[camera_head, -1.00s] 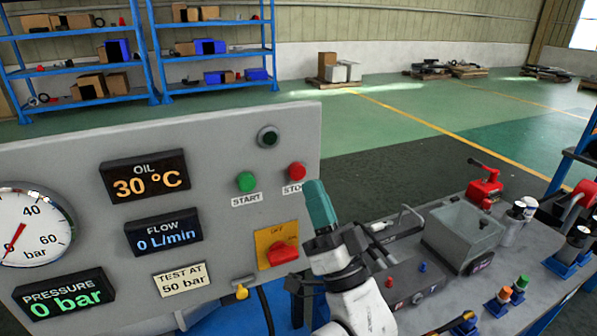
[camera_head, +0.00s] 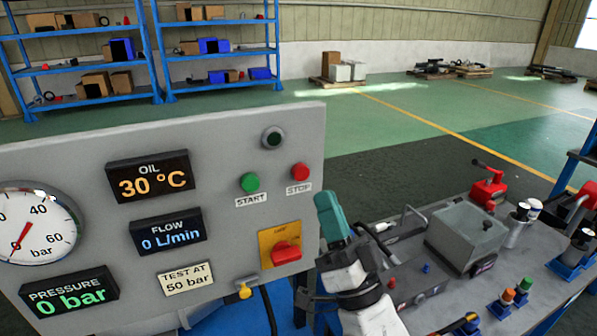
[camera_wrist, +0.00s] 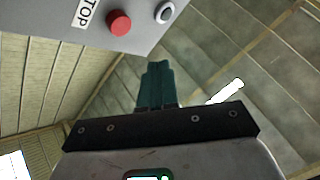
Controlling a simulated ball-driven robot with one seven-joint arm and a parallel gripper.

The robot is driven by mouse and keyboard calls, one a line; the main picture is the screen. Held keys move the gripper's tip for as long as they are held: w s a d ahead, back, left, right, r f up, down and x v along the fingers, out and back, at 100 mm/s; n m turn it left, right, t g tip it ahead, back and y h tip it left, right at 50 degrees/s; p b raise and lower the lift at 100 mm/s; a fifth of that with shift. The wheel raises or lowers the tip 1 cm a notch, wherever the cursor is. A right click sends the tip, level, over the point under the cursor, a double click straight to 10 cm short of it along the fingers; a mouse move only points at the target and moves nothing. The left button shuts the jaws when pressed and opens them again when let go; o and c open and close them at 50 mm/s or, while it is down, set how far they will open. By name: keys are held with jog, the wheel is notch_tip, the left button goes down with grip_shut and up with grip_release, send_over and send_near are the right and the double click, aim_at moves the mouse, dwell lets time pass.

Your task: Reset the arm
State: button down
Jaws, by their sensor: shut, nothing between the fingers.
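My gripper (camera_head: 329,205) points up beside the right edge of the grey control panel (camera_head: 240,130). Its teal fingers are shut and empty, and they stand apart from the panel in the head view. In the wrist view the shut fingers (camera_wrist: 156,85) point at the ceiling, with the panel's red stop button (camera_wrist: 120,23) above and to the left of them. My white and black wrist shows below the fingers in the head view.
The red rotary switch (camera_head: 286,253) and green start button (camera_head: 250,182) are left of my gripper. A workbench to the right holds a grey box (camera_head: 466,236), a red vise (camera_head: 488,190) and blue-based parts (camera_head: 565,258). Open green floor (camera_head: 400,110) lies behind.

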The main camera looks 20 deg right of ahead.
jog(key=s+d+f+n+g+h, duration=0.1)
jog(key=s+d+f+n+g, duration=0.1)
jog(key=f+g, duration=0.8)
jog(key=s+d+f+n+g+h, duration=0.15)
jog(key=f+g, duration=0.25)
jog(key=f, duration=1.2)
jog(key=s+d+f+n+g, duration=0.1)
jog(key=s+f+g, duration=0.5)
jog(key=s, duration=0.6)
jog(key=s+d+f+n+g, duration=0.1)
jog(key=s+d+f+g, duration=0.2)
jog(key=s, duration=0.9)
notch_tip(320, 180, down, 3)
jog(key=g, duration=0.3)
jog(key=shift+f, duration=0.2)
jog(key=shift+h, duration=0.25)
